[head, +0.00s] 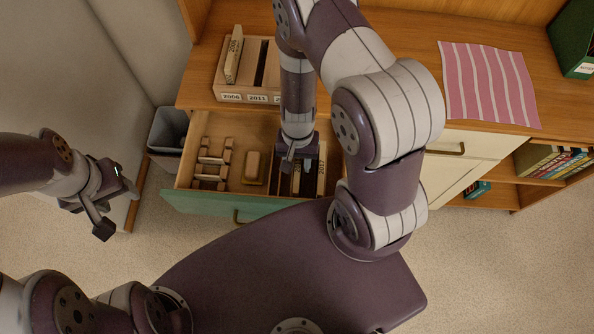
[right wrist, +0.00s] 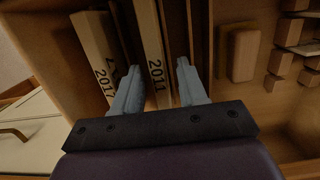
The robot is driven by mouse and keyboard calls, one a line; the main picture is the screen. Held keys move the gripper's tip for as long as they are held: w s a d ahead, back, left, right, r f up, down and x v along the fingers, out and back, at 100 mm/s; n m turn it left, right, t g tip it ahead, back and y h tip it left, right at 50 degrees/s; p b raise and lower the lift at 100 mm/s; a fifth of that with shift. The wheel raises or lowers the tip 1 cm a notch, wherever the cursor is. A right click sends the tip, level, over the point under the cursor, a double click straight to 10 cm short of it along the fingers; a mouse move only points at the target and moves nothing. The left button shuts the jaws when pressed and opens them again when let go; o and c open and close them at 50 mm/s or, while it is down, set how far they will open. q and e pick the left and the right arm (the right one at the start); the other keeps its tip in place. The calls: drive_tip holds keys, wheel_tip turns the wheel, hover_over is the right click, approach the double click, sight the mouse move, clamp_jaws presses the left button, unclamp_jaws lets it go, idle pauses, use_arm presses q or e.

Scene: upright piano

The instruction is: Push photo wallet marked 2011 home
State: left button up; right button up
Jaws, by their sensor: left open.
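The photo wallet marked 2011 (right wrist: 153,45) is a pale, narrow block standing in a dark compartment of the open drawer (head: 183,176). My right gripper (right wrist: 157,72) reaches down into the drawer, its two fingers open on either side of this wallet. The left finger is close to it; a gap shows at the right finger. In the head view my right gripper (head: 298,160) mostly covers the wallet. A wooden rack (head: 230,88) on the cabinet top has front labels 2006 and 2011; the slot behind 2011 looks dark and empty. My left gripper (head: 90,219) is open and empty, left of the drawer.
A wallet marked 2017 (right wrist: 95,50) stands beside the 2011 one. A wallet marked 2006 (head: 234,55) sits in the rack. The drawer also holds a tan block (head: 254,168) and wooden pieces (head: 213,160). A striped pink cloth (head: 488,82) lies right. A grey bin (head: 166,132) stands left.

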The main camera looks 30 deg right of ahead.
drive_tip(key=shift+s+d, duration=0.1)
drive_tip(key=shift+d, duration=0.1)
clamp_jaws()
drive_tip(key=shift+a, duration=0.1)
